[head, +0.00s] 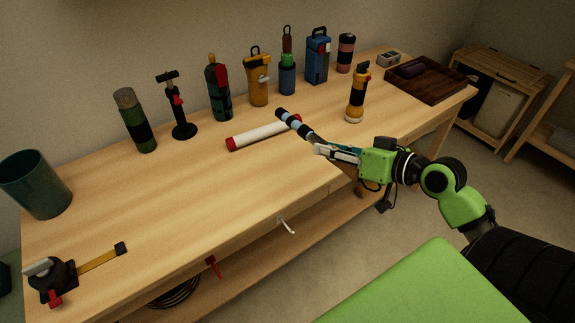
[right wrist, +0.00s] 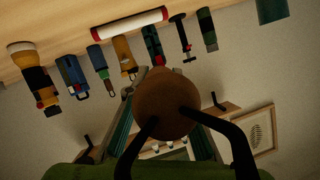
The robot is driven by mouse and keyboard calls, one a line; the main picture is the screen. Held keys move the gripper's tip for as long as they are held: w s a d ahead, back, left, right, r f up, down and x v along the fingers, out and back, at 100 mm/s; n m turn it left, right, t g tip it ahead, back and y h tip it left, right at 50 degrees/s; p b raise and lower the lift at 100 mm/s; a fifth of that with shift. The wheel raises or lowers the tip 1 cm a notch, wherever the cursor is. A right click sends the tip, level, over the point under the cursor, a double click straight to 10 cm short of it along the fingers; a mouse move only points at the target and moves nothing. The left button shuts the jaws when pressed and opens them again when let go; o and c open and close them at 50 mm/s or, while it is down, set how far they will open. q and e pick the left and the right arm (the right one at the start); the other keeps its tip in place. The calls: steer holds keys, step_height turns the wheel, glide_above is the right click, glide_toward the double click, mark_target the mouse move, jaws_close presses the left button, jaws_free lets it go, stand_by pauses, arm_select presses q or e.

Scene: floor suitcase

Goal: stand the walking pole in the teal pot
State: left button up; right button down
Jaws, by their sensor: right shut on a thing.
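The teal pot (head: 37,187) stands upright at the far left of the workbench, open at the top; part of it shows at the upper right of the right wrist view (right wrist: 272,10). The walking pole (head: 296,126), banded black and pale blue at its far end, is held tilted by my right gripper (head: 335,152), which is shut on it. Its banded end points up and left, over the bench and well apart from the pot. A brown rounded end (right wrist: 167,103) fills the middle of the right wrist view. My left gripper is not in view.
A white tube with red ends (head: 262,134) lies near the pole. Several bottles, a pump (head: 178,108) and a blue case (head: 317,58) line the back. A yellow flashlight (head: 356,95) stands right. A tape tool (head: 60,277) lies front left. The left-middle bench top is clear.

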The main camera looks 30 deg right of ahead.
steer(key=shift+m+h, duration=0.3)
steer(key=w+f, duration=0.8)
steer(key=w, duration=0.1)
steer(key=w+d+f+p, duration=0.1)
steer(key=w+f, duration=0.4)
steer(key=shift+w, duration=0.15)
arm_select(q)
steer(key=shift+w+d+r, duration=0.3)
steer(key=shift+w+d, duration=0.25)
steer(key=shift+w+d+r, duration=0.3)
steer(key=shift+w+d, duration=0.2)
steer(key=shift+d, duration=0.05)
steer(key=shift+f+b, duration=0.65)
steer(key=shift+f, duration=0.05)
arm_select(e)
steer(key=shift+f, duration=0.65)
